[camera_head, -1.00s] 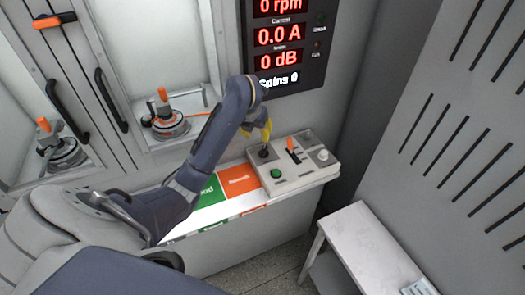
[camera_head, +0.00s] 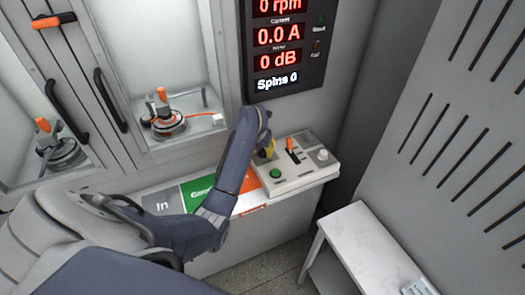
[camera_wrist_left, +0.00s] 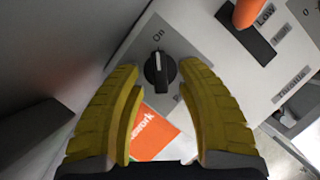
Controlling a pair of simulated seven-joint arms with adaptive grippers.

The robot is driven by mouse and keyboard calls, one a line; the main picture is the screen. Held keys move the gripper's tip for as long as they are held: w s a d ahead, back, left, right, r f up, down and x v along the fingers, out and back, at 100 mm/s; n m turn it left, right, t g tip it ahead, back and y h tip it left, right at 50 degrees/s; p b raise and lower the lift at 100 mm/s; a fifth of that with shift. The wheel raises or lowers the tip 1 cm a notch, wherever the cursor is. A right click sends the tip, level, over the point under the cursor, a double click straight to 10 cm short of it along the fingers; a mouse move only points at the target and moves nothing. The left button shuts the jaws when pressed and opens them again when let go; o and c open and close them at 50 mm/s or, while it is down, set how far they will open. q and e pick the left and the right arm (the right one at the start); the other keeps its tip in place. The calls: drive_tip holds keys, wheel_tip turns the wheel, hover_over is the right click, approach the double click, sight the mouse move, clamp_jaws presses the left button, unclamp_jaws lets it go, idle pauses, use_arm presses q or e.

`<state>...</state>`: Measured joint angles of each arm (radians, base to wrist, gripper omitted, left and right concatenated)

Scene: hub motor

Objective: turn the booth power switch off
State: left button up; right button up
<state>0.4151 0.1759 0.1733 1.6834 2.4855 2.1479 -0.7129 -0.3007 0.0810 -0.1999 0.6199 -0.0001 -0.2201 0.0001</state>
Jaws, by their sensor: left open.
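The booth power switch is a black rotary knob (camera_wrist_left: 160,72) on the grey control panel (camera_head: 311,178). In the left wrist view its white mark points toward the printed word "On". My left gripper (camera_head: 266,150) is at the panel's left rear, over the knob, and mostly hides it in the head view. In the left wrist view the yellow fingers (camera_wrist_left: 160,88) are open, one on each side of the knob, with a gap on both sides. I cannot tell how far the tips are above the panel. My right gripper is not in view.
Beside the knob stand an orange lever (camera_head: 293,150), a green button (camera_head: 275,173) and a pale knob (camera_head: 323,155). The display (camera_head: 284,45) above reads 0 rpm, 0.0 A and 0 dB. A hub motor (camera_head: 164,122) sits in the booth. A white side table (camera_head: 365,245) is at right.

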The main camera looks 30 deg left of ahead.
use_arm(q)
drive_tip(key=shift+w+f, duration=0.2)
drive_tip(key=shift+f, duration=0.3)
clamp_jaws()
